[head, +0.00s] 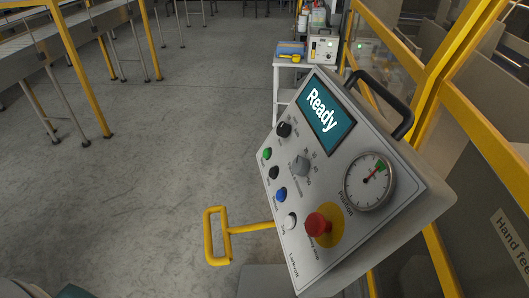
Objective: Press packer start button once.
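The packer control panel (325,175) stands right of centre in the head view, tilted in the picture. Its screen (325,111) reads "Ready". A green button (267,154) is at the panel's upper left edge. Below it are a black button (274,173), a blue button (280,195) and a white button (289,221). The small labels are too blurred to read, so I cannot confirm which is the start button. A large red mushroom button (318,224) sits on a yellow disc. Neither of my grippers is in view.
Yellow guard posts (440,90) stand close behind and right of the panel. A black handle (395,105) arches over its upper right edge. A yellow bar handle (217,236) sticks out at lower left. A conveyor (60,35) is far left; the floor between is clear.

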